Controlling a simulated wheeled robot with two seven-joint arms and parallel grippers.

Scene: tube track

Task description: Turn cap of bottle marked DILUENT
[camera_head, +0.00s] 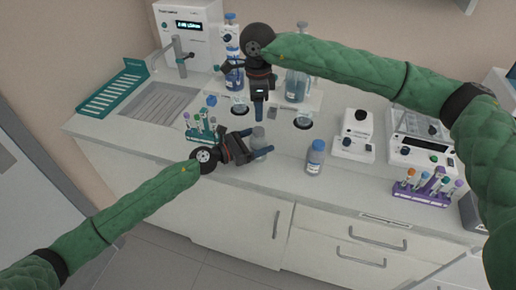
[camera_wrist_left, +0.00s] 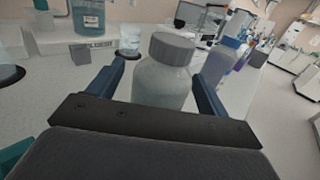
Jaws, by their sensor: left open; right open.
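My left gripper (camera_head: 254,142) is open low over the bench. A clear bottle with a grey cap (camera_head: 258,136) stands upright between its fingers. In the left wrist view the grey-capped bottle (camera_wrist_left: 164,78) shows between the open fingers (camera_wrist_left: 158,73), with a gap at least on the left. A bottle with a blue cap (camera_head: 315,158) and a pale label stands to the right; it also shows in the left wrist view (camera_wrist_left: 219,64). I cannot read DILUENT on either bottle. My right gripper (camera_head: 258,112) is open, pointing down above and behind the grey-capped bottle, and holds nothing visible.
A rack of tubes (camera_head: 206,130) stands just left of my left gripper. Behind is a raised shelf with blue-liquid bottles (camera_head: 297,85). A white device (camera_head: 355,132) and a purple tube rack (camera_head: 424,192) are at right. The bench front is clear.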

